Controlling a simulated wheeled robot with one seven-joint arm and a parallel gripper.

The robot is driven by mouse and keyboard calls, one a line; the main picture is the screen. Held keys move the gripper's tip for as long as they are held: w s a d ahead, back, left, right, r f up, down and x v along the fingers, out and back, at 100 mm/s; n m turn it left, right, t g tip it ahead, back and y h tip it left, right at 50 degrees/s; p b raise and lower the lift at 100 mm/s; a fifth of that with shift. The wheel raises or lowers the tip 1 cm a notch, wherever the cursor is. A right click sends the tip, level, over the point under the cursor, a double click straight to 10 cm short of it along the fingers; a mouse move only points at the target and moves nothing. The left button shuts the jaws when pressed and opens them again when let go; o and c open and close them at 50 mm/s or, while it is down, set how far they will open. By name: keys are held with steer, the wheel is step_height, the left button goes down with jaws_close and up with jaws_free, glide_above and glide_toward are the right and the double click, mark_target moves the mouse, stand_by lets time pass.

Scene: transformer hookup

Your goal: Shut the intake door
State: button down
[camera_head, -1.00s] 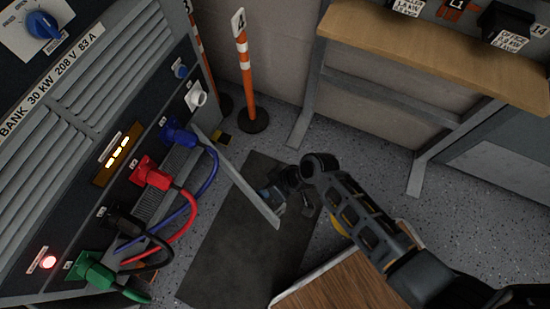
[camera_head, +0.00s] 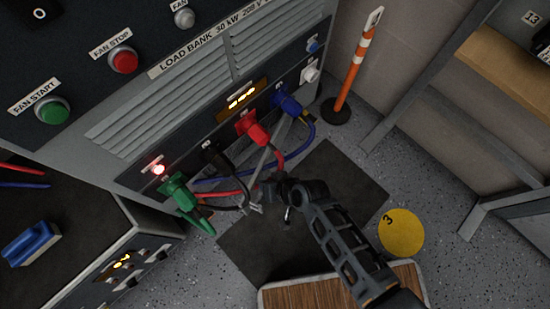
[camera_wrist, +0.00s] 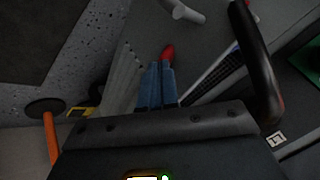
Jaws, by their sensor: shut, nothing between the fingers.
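The intake door is a grey panel (camera_head: 266,158) low on the load bank. In the head view it shows nearly edge-on and stands partly open, angled out from the cabinet front below the plugs. My gripper (camera_head: 265,190) is beside the door's free end; whether it touches is not clear. In the wrist view my gripper's blue fingers (camera_wrist: 157,85) are shut together and empty. A grey panel with a bar handle, probably the door (camera_wrist: 215,30), lies beyond them. The dark intake grille (camera_wrist: 215,72) shows partly at the right.
Blue (camera_head: 287,103), red (camera_head: 253,130), black and green (camera_head: 176,188) plugs sit above the opening, their cables hanging across it near my gripper. A dark mat (camera_head: 345,190) covers the floor. An orange-white post (camera_head: 357,65) stands at the back; a wood-topped surface (camera_head: 320,295) is in front.

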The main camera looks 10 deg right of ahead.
steer(key=shift+w+a, duration=0.3)
steer(key=shift+a, duration=0.25)
steer(key=shift+r, duration=0.1)
